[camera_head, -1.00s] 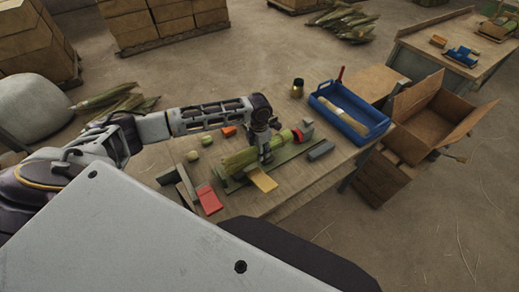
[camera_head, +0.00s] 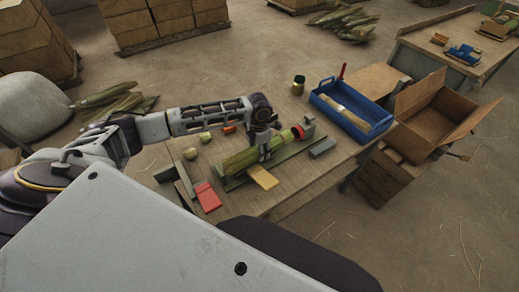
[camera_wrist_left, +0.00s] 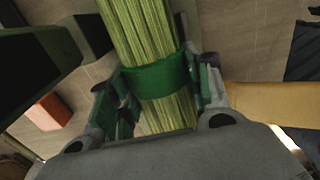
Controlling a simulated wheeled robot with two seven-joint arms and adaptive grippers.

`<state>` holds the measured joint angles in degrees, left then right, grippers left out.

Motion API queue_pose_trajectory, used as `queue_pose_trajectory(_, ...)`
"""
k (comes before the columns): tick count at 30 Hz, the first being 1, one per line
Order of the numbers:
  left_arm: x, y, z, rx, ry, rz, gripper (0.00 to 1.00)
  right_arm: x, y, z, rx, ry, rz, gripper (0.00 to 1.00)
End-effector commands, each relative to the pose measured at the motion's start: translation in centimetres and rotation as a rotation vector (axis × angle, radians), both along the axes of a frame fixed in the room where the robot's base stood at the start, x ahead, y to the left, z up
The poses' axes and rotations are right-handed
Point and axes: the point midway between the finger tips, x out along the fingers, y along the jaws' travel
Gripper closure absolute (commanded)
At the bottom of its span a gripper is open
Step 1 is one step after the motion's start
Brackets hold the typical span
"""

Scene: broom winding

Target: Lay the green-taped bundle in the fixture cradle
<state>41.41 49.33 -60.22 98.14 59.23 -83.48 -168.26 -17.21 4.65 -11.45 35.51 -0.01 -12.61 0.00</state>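The straw bundle (camera_head: 238,163) is pale green and lies lengthwise over the long dark green fixture base (camera_head: 283,157) on the workbench. A wide green tape band (camera_wrist_left: 162,80) wraps it in the left wrist view. My left gripper (camera_wrist_left: 160,97) has a finger on each side of the bundle at the tape and appears shut on it. In the head view my left gripper (camera_head: 265,156) is above the middle of the fixture and hides part of the bundle. I cannot tell whether the bundle touches the cradle. My right gripper is out of view.
A red block (camera_head: 308,127) stands at the fixture's right end, with a grey block (camera_head: 322,148) beside it. A yellow plate (camera_head: 263,178) and red pieces (camera_head: 207,197) lie in front. A blue tray (camera_head: 350,112), a jar (camera_head: 298,86) and an open carton (camera_head: 436,112) are to the right.

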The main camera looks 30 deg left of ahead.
Motion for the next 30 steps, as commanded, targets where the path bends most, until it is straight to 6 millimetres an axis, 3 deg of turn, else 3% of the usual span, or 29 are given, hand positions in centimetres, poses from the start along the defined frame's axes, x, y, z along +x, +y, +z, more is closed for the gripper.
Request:
queue_pose_trajectory(1, -0.8, -0.2, -0.9, -0.001, 0.020, -0.005, 0.45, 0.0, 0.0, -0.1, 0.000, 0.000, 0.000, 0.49)
queue_pose_trajectory(5, -0.8, -0.2, -0.9, 0.001, 0.021, -0.004, 0.29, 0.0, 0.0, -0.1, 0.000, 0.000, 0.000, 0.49)
queue_pose_trajectory(22, -0.4, -0.1, -0.2, 0.001, 0.010, -0.002, 0.29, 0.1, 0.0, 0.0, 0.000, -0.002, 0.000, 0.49)
queue_pose_trajectory(30, -0.3, 0.0, 2.1, 0.000, 0.007, -0.002, 0.29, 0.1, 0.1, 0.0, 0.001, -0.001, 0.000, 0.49)
